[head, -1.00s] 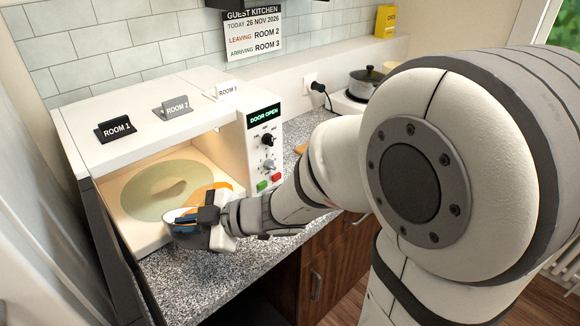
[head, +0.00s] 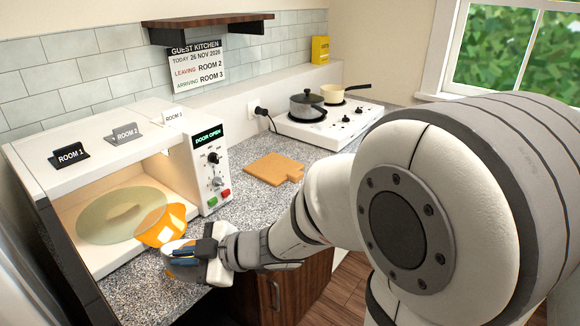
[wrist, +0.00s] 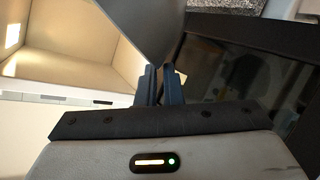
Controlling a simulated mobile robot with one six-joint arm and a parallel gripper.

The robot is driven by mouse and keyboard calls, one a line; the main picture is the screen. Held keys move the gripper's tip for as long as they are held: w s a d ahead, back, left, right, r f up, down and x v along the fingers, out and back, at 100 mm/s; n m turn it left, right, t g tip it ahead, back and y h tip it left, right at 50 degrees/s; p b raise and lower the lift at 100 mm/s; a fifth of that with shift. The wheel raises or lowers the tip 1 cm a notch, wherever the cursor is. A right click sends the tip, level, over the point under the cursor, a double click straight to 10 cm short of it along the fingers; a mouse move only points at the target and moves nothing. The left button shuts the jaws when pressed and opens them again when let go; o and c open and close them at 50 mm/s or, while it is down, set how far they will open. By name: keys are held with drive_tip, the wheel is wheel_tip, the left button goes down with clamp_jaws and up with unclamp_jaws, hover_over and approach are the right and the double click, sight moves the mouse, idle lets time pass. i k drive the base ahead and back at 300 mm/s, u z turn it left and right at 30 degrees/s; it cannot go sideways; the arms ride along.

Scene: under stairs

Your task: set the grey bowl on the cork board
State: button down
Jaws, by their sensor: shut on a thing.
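My gripper (head: 203,252) is shut on the rim of the grey bowl (wrist: 140,25), which fills the top middle of the wrist view. In the head view the bowl (head: 184,273) is partly hidden by my gripper. It is held in front of the open microwave, near the counter's front edge. The cork board (head: 275,168), tan with a short handle, lies flat on the counter to the right of the microwave. Nothing rests on it.
The microwave (head: 95,170) has its door open and a round plate (head: 105,215) inside. An orange and white item (head: 165,226) sits at its front opening. A hob (head: 325,125) with a dark lidded pot (head: 307,104) and a cream pan (head: 333,93) stands beyond the board.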

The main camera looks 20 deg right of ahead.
sight(274, 166)
drive_tip(key=z, duration=2.2)
drive_tip(key=i, duration=1.3)
drive_tip(key=u, duration=3.2)
